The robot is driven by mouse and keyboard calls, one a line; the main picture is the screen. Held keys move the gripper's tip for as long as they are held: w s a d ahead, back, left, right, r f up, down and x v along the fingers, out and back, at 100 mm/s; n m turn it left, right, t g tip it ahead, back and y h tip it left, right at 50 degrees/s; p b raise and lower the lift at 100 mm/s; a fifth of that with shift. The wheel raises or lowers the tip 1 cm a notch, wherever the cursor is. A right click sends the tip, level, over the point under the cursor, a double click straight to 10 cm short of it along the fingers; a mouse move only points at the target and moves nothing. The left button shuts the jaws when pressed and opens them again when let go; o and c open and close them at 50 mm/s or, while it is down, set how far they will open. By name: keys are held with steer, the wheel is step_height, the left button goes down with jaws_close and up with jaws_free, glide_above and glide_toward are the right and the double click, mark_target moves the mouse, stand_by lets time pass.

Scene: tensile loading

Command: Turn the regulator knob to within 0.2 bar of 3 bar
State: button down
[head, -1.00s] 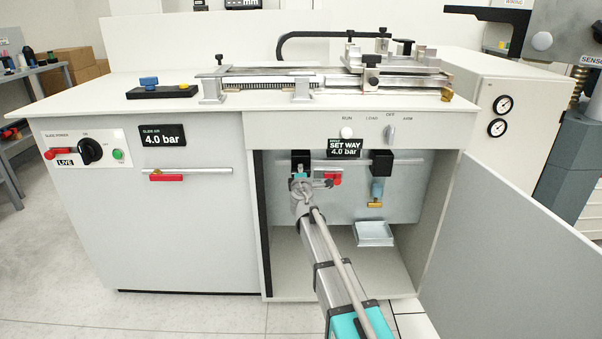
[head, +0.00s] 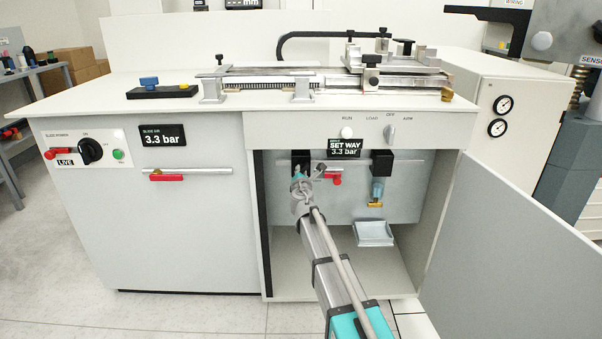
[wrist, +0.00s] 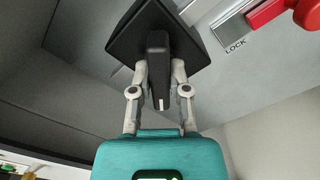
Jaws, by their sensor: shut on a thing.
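The black regulator (head: 300,157) sits on the pipe inside the open cabinet. In the wrist view, its black knob (wrist: 158,62) is a bar with a white mark at its near end, in front of a square black body (wrist: 135,36). My gripper (wrist: 160,72) has its fingers shut on the two sides of this knob. In the head view my gripper (head: 299,182) reaches up to the regulator from below and hides the knob. The set way display (head: 344,147) reads 3.3 bar, and the slide air display (head: 163,134) also reads 3.3 bar.
A red lever valve (head: 333,179) is just right of the regulator; it shows in the wrist view near a LOCK label (wrist: 236,46). A second black unit (head: 382,162) with a bowl hangs further right, above a small tray (head: 374,233). The cabinet door (head: 505,240) stands open at right.

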steer(key=shift+w, duration=0.55)
steer(key=c, duration=0.6)
jaws_free()
steer(key=shift+s, duration=0.15)
steer(key=shift+s, duration=0.25)
steer(key=s, duration=1.1)
steer(key=shift+s, duration=0.4)
